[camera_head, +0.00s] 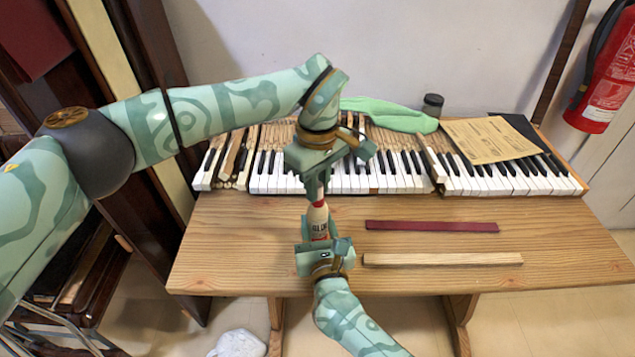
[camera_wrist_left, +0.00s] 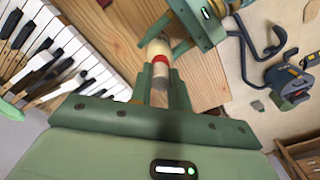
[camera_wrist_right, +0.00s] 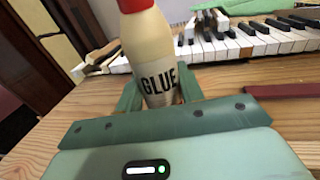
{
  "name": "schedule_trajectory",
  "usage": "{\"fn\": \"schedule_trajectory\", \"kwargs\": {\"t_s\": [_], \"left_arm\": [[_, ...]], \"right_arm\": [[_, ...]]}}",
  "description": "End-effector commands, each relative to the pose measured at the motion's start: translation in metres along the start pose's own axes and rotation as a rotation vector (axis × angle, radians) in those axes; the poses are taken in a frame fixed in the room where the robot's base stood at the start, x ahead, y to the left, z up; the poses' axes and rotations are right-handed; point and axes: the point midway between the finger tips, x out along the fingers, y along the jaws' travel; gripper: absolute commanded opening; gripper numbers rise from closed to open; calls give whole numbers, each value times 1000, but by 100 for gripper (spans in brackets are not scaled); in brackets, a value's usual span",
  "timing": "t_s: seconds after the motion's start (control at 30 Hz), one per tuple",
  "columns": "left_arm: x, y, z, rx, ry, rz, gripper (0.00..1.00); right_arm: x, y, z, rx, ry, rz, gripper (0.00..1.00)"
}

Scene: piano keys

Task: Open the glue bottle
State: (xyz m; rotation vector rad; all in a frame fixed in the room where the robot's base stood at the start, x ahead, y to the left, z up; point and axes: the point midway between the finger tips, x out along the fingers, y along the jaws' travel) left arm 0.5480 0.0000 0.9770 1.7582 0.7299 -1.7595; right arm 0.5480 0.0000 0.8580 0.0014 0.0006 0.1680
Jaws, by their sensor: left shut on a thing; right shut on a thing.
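The glue bottle (camera_head: 319,222) is cream-coloured with a red top and stands roughly upright between my grippers, above the table's front part. In the right wrist view its GLUE label (camera_wrist_right: 160,84) faces me and its red top is cut off by the frame. My right gripper (camera_head: 322,245) is shut on the bottle's lower body from the front. My left gripper (camera_head: 317,186) comes from above and is shut on the bottle's top end. In the left wrist view the red band (camera_wrist_left: 160,61) shows just beyond the left fingers, which partly hide the top.
Piano keys (camera_head: 350,183) run behind, some raised or loose. A dark red strip (camera_head: 432,226) and a pale wood strip (camera_head: 443,259) lie right on the wooden table (camera_head: 225,262). A green cloth (camera_head: 385,112), jar (camera_head: 432,105) and paper (camera_head: 490,139) sit at the back.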

Motion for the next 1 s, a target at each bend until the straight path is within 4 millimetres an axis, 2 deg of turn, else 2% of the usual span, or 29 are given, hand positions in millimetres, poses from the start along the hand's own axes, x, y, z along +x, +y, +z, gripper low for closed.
{"fn": "schedule_trajectory", "kwargs": {"t_s": [0.13,0.27,1.0], "left_arm": [[-1,0,0,-114,0,1,0],[-1,0,0,-435,2,3,0],[-2,0,0,-2737,-1,4,0]], "right_arm": [[0,0,0,-1,0,1,0],[0,0,0,-1,0,1,0],[0,1,0,-2,0,2,0]]}}
